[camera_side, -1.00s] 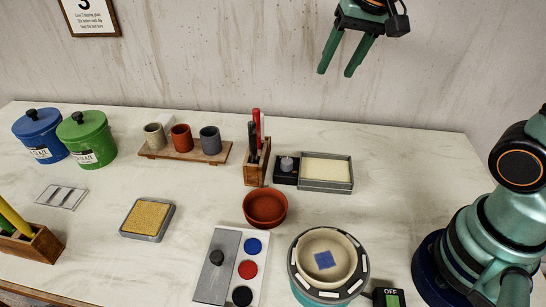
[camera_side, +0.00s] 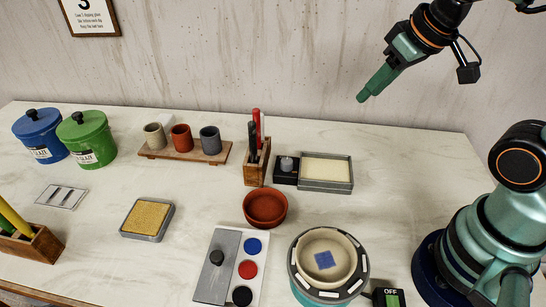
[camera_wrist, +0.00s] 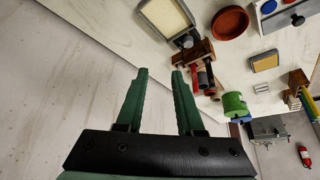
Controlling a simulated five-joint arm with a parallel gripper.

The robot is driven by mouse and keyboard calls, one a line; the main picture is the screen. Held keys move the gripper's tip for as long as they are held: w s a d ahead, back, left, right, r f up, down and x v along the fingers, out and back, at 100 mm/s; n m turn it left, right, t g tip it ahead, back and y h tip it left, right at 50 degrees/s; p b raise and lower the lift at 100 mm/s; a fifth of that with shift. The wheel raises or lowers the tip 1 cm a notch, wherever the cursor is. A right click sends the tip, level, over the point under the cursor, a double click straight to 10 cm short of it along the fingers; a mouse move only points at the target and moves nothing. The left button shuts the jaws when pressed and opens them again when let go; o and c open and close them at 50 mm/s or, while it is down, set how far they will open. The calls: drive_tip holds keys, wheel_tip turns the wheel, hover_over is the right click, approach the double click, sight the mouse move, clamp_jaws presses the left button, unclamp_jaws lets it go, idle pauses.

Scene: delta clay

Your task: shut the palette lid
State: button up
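The palette is a white slab (camera_side: 247,285) at the front of the table, with blue, red and black round paints showing on its right side. Its grey lid (camera_side: 226,249) with a black knob (camera_side: 217,257) lies to the left of the paints, leaving them uncovered. In the wrist view the grey lid (camera_wrist: 283,24) and part of the palette show at the top right edge. My gripper (camera_side: 363,97) is high at the back right, pointing down and left, far from the palette. In the wrist view its two fingers (camera_wrist: 160,71) are apart with nothing between them.
A red-brown bowl (camera_side: 265,207) stands behind the palette, and a turntable (camera_side: 328,292) holding a pale bowl is to its right. A sponge tray (camera_side: 147,220) lies to the left. Behind are a wooden tool holder (camera_side: 257,165) and a grey tray (camera_side: 327,187).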

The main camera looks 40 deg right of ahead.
drive_tip(key=shift+w+a, duration=0.25)
drive_tip(key=shift+a, duration=0.15)
clamp_jaws()
drive_tip(key=n+g+y, duration=0.3)
drive_tip(key=n, duration=0.4)
hover_over(210, 261)
wheel_tip(210, 261, down, 10)
drive_tip(key=x, duration=0.7)
drive_tip(key=w+x, duration=0.1)
drive_tip(key=x, duration=0.2)
drive_tip(key=shift+d+f, duration=0.1)
drive_tip(key=shift+f, duration=0.1)
drive_tip(key=shift+s+d, duration=0.6)
drive_tip(key=shift+s, duration=0.2)
drive_tip(key=shift+s+d+f, duration=0.15)
drive_tip(key=shift+s+d, duration=0.45)
drive_tip(key=shift+s, duration=0.2)
